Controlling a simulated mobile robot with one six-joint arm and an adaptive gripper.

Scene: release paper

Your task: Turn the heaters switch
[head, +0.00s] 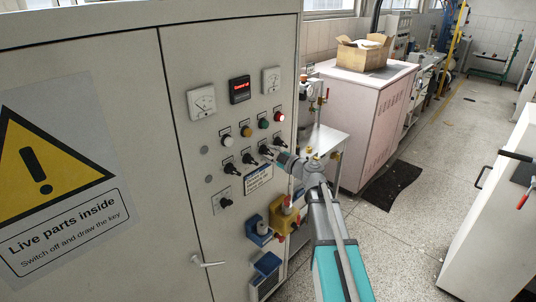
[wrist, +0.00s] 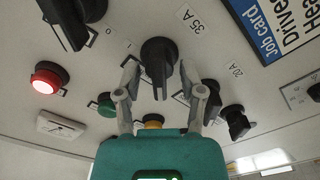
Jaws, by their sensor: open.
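A row of black rotary switches runs across the grey cabinet's control panel in the head view. My gripper (head: 283,156) is at the right end of this row, close to the panel. In the wrist view my gripper (wrist: 162,78) is open, with one finger on each side of a black switch knob (wrist: 158,60). I cannot tell whether the fingers touch it. Other black knobs lie to its left (wrist: 72,22) and right (wrist: 235,120). Labels reading 35A and 20A show beside the knobs. No legible label identifies the heaters switch.
A lit red lamp (wrist: 45,78) and a green lamp (wrist: 106,104) are near the gripper. A pink cabinet (head: 365,120) carries a cardboard box (head: 363,54). The floor aisle to the right is clear.

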